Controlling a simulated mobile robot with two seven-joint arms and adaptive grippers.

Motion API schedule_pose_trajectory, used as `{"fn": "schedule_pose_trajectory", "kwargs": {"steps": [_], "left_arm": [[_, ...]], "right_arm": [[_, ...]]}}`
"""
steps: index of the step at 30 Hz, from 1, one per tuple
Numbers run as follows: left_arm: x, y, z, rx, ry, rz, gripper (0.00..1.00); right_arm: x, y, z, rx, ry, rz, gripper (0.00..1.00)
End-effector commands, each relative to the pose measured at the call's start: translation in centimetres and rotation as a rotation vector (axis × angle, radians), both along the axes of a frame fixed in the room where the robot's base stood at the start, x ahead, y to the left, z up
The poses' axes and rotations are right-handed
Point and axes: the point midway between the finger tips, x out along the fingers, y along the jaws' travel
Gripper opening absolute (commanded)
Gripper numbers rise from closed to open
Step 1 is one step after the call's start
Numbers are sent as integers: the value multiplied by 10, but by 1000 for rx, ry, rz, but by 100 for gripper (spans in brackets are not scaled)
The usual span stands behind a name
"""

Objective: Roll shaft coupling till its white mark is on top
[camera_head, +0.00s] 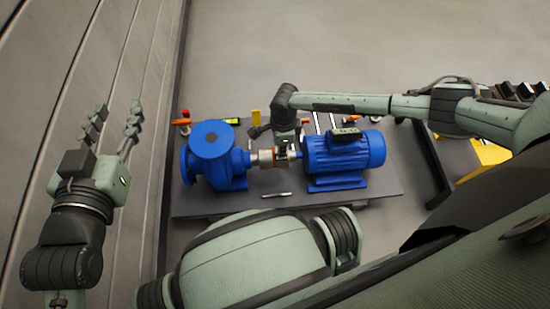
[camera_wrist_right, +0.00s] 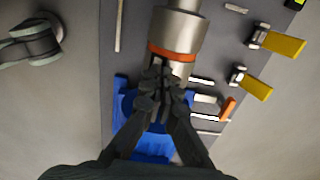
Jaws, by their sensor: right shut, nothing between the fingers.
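The shaft coupling (camera_head: 266,157) is a silver cylinder with an orange ring, between the blue pump (camera_head: 212,140) on the left and the blue motor (camera_head: 350,157) on the right. In the right wrist view the coupling (camera_wrist_right: 178,30) shows large, and I make out no white mark on it. My right gripper (camera_head: 287,146) is at the motor-side end of the coupling. In its wrist view the right gripper (camera_wrist_right: 160,66) is shut, empty, with its tips at the orange ring; contact is unclear. My left gripper (camera_head: 116,122) is open and empty, far left of the skid.
The pump and motor stand on a dark skid plate (camera_head: 385,189). Yellow blocks (camera_wrist_right: 284,44) and small parts lie along its far side, and a thin metal rod (camera_head: 277,195) lies in front of the coupling. A ribbed wall (camera_head: 60,60) runs along the left.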

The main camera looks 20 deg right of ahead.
Motion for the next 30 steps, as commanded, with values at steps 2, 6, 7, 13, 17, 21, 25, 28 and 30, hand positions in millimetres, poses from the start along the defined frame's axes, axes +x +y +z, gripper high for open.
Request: {"fn": "schedule_pose_trajectory", "kwargs": {"steps": [2, 6, 7, 13, 17, 21, 25, 28, 30], "left_arm": [[0, 0, -2, 0, 0, 0, 40], [0, 0, -4, 0, 0, 0, 40], [0, 0, -4, 0, 0, 0, 40], [0, 0, -4, 0, 0, 0, 40], [0, 0, -5, 0, 0, 0, 40], [0, 0, -5, 0, 0, 0, 40], [0, 0, -5, 0, 0, 0, 40], [0, 0, -5, 0, 0, 0, 40], [0, 0, -6, 0, 0, 0, 40]], "right_arm": [[0, 0, -2, 0, 0, 0, 0], [0, 0, -4, 0, 0, 0, 0], [0, 0, -4, 0, 0, 0, 0], [0, 0, -4, 0, 0, 0, 0], [2, 0, -4, 0, 0, 0, 0], [3, -1, -3, 1, 0, 0, 0], [4, -1, -3, 1, -1, 0, 0], [4, -1, -3, 1, -1, 0, 0], [5, -1, -3, 1, -1, 0, 0]]}}
